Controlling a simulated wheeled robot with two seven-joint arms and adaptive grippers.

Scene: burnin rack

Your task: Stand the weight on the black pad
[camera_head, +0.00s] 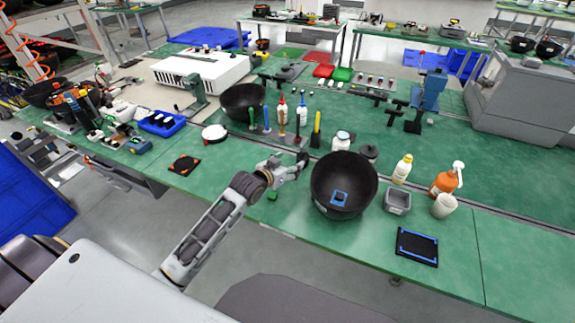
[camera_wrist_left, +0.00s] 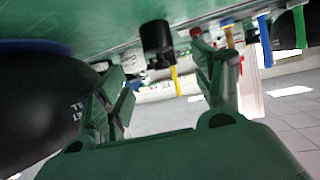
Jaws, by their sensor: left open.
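A short black cylinder (camera_wrist_left: 157,40), which looks like the weight, stands on the green table ahead of my left fingers in the left wrist view, where the picture is upside down. It shows as a small dark shape (camera_head: 303,157) at the gripper's tip in the head view. My left gripper (camera_head: 291,166) is open, low over the table left of the large black bowl; its fingers (camera_wrist_left: 165,85) hold nothing. A black square pad with blue edging (camera_head: 417,247) lies at the front right. A black square with orange marks (camera_head: 184,165) lies to the left. My right gripper is out of view.
The large black bowl (camera_head: 344,172) with a blue piece inside stands close right of my gripper. A grey bin (camera_head: 398,201) and a white cup (camera_head: 444,206) stand behind the blue-edged pad. Upright handles and bottles stand behind my gripper. A small green block (camera_head: 272,197) lies nearby.

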